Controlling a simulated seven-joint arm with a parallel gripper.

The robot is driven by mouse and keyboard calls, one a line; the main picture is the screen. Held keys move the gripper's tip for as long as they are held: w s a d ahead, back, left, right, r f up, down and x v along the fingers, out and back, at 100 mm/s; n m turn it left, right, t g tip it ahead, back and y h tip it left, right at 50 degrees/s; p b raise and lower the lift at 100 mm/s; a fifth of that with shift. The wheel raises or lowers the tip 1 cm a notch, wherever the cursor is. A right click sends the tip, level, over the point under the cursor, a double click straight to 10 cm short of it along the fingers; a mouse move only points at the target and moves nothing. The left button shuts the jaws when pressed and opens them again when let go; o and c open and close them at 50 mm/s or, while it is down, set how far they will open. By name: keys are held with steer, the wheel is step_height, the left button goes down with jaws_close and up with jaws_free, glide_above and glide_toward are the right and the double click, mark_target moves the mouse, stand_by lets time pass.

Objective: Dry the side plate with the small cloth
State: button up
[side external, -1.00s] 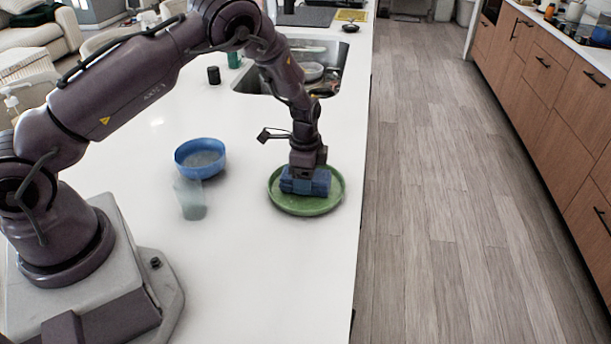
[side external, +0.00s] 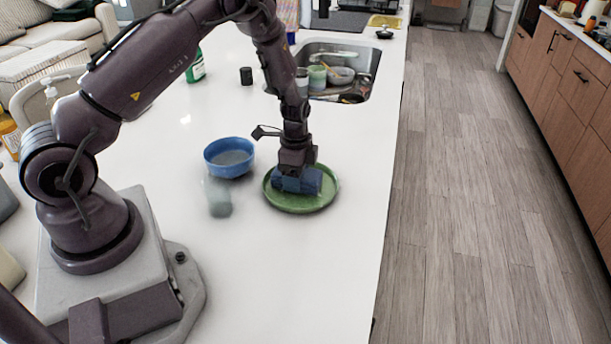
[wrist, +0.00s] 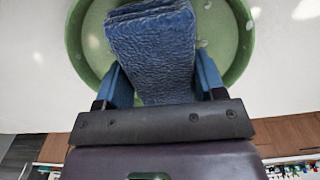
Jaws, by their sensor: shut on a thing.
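The side plate (side external: 330,193) is green and round and lies flat on the white counter; in the wrist view its rim (wrist: 74,45) curves around the top. The small cloth (side external: 312,181) is dark blue, folded into a thick pad. My gripper (side external: 295,176) points down over the plate, shut on the cloth. In the wrist view the cloth (wrist: 152,45) sits between my two blue fingers, over the plate's inside, a little left of its middle. Pale spots like droplets show on the plate beside the cloth. The cloth hides part of the plate, and its underside is hidden.
A blue bowl (side external: 229,160) stands left of the plate, with a translucent cup (side external: 219,199) in front of it. The sink (side external: 368,62) behind holds several dishes. A small black container (side external: 246,76) stands left of it. The counter's right edge is near the plate.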

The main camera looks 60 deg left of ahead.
steer(key=shift+w+d, duration=3.45)
steer(key=shift+d, duration=0.1)
steer(key=shift+s+a, duration=3.55)
steer(key=shift+a, duration=0.05)
step_height(320, 180, up, 10)
steer(key=shift+d+f, duration=0.1)
steer(key=shift+f, duration=0.1)
